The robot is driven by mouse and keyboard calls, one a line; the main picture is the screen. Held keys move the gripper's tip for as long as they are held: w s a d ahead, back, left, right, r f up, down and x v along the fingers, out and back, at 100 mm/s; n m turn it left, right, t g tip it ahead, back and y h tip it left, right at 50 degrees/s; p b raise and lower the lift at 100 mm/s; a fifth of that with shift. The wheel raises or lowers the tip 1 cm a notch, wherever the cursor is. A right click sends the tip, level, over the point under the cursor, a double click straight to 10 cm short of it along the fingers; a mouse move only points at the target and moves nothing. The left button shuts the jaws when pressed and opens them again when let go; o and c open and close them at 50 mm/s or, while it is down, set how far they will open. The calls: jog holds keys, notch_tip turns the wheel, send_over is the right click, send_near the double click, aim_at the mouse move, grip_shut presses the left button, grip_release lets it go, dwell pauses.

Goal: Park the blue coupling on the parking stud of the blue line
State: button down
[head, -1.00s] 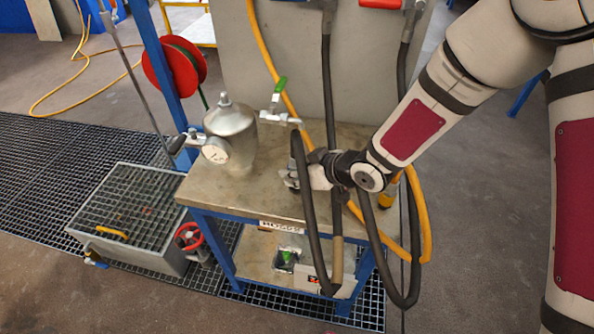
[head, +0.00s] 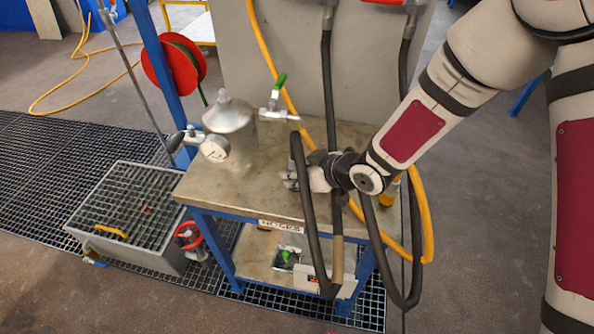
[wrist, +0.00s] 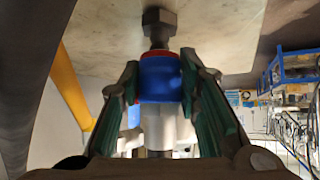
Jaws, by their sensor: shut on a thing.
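The blue coupling (wrist: 160,80) sits between the fingers of my gripper (wrist: 160,90) in the wrist view, with a red ring at its far end and a pale metal body behind it. My gripper is shut on it. A dark hex-sided fitting (wrist: 159,24) lies in line just beyond the red ring, against a pale surface. I cannot tell whether the coupling is seated on it. In the head view my gripper (head: 300,179) is low over the right part of the bench top (head: 250,195). The coupling is mostly hidden there behind a dark hose.
A metal vessel (head: 229,125) with a gauge stands on the bench, left of my gripper. A green-handled valve (head: 277,100) is behind. Dark hoses (head: 328,80) and a yellow hose (head: 427,220) hang around my arm. A grated box (head: 125,205) stands on the left floor.

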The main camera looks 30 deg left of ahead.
jog(key=shift+f+b, duration=0.8)
jog(key=shift+f, duration=0.4)
jog(key=c, duration=1.1)
grip_release()
jog(key=v, duration=1.2)
